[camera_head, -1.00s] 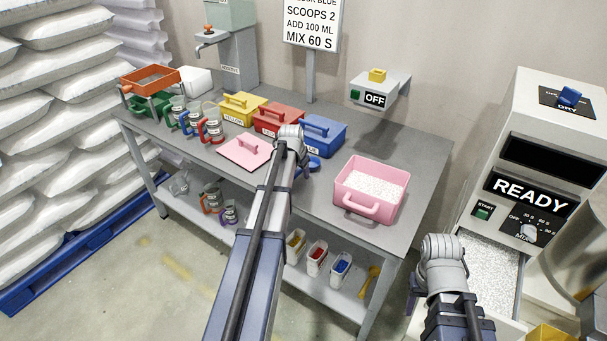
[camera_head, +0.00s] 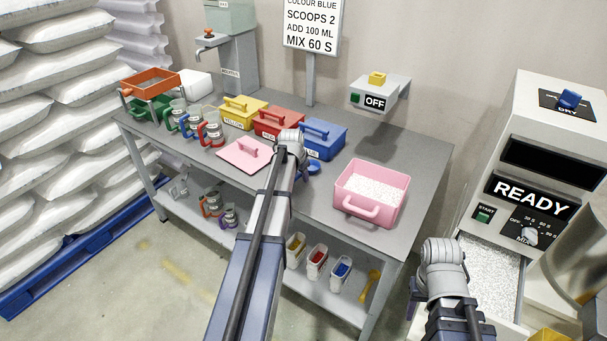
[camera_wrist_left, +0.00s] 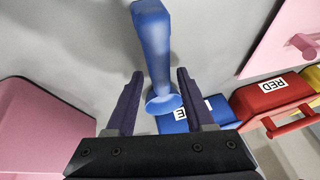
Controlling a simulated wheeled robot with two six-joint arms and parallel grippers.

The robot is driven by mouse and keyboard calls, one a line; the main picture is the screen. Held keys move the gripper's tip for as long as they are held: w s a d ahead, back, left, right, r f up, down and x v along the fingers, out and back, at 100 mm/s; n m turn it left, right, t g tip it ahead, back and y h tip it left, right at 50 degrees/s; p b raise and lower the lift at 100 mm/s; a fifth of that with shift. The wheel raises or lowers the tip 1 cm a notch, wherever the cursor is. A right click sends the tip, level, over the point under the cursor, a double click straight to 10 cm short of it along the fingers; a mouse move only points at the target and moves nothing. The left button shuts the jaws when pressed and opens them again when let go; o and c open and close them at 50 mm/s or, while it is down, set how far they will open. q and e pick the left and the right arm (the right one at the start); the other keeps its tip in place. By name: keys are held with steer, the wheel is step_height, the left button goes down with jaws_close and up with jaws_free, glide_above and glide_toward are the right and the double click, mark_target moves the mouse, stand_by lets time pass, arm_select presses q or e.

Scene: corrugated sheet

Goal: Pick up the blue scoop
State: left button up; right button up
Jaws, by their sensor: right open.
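The blue scoop (camera_head: 314,167) is on the grey table in front of the blue box, partly hidden by my left arm. In the left wrist view the scoop (camera_wrist_left: 152,45) runs lengthwise between the two fingers of my left gripper (camera_wrist_left: 160,75), its rounded end near the palm. The fingers are apart, one on each side, with gaps visible beside the scoop. In the head view my left wrist (camera_head: 290,140) hides its fingers. My right gripper (camera_head: 443,255) is at the lower right, before the mixer drawer, away from the scoop; its fingers are hard to make out.
The blue box (camera_head: 323,140), red box (camera_head: 279,121) and yellow box (camera_head: 241,109) stand behind the scoop. A pink lid (camera_head: 240,157) lies to the left. A pink tub (camera_head: 352,187) of white granules stands to the right. Bare table lies between scoop and tub.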

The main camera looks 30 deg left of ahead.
mark_target(299, 173)
arm_select(q)
jaws_close()
stand_by(0.5)
step_height(299, 173, up, 11)
steer(key=p, duration=1)
steer(key=shift+f+p, duration=0.2)
steer(key=shift+p, duration=0.1)
